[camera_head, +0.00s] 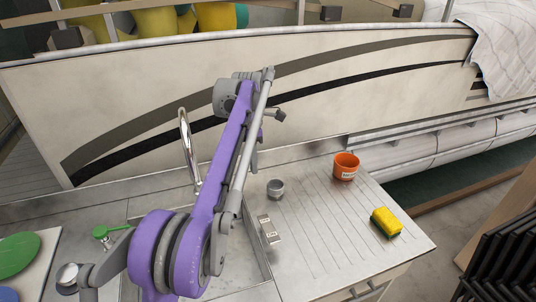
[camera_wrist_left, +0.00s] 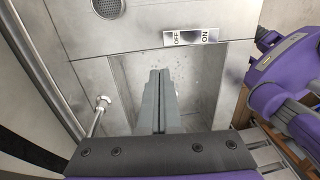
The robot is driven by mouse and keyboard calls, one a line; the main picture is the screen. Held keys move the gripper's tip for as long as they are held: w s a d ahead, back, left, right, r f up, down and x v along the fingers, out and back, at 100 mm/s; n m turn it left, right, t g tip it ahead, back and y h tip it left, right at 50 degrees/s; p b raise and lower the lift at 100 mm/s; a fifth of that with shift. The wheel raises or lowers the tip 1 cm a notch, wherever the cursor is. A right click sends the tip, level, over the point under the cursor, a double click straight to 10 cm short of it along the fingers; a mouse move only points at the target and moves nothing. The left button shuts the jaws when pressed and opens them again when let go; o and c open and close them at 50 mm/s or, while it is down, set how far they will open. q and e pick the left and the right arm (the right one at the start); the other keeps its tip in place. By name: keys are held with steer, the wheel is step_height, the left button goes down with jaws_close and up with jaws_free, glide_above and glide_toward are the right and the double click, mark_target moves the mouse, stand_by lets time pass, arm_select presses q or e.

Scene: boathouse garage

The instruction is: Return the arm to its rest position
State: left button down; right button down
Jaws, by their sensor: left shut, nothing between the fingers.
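My left arm (camera_head: 231,150), purple and grey, rises from the lower left of the head view and reaches up across the sink counter. Its gripper is mostly hidden behind the arm there. In the left wrist view the left gripper (camera_wrist_left: 160,72) shows with its grey fingers pressed together and nothing between them. The fingers point down over a metal basin (camera_wrist_left: 200,80), apart from the ON/OFF switch plate (camera_wrist_left: 190,37). That plate also shows in the head view (camera_head: 268,229). My right gripper is in neither view.
A chrome faucet (camera_head: 189,150) stands close left of the arm. On the ribbed drainboard (camera_head: 322,225) are a small metal cup (camera_head: 275,188), an orange pot (camera_head: 346,166) and a yellow-green sponge (camera_head: 386,222). A boat hull (camera_head: 130,100) stands behind the counter. Dark stacked chairs (camera_head: 505,250) stand right.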

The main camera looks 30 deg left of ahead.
arm_select(q)
steer(key=shift+w, duration=0.1)
steer(key=s+d+f+m+t+y, duration=0.1)
steer(key=s+d+f+m+t, duration=0.25)
steer(key=s+d+m, duration=0.9)
steer(key=s+d+f+m+t, duration=0.1)
steer(key=s+f+m, duration=0.2)
steer(key=f+m, duration=0.1)
steer(key=s+d+f+m+t, duration=0.1)
steer(key=s+d+f+m, duration=0.1)
steer(key=s+f+m, duration=0.2)
steer(key=s+d+f+m+t, duration=0.1)
steer(key=s+d+f+m, duration=0.1)
steer(key=s+f+m, duration=0.2)
steer(key=shift+s+d+f+m, duration=0.15)
steer(key=shift+f+m, duration=0.2)
steer(key=shift+m, duration=0.4)
steer(key=shift+d+f+m, duration=0.1)
steer(key=shift+f+m, duration=0.2)
steer(key=shift+m, duration=0.4)
steer(key=shift+s+f, duration=0.1)
steer(key=shift+f, duration=0.05)
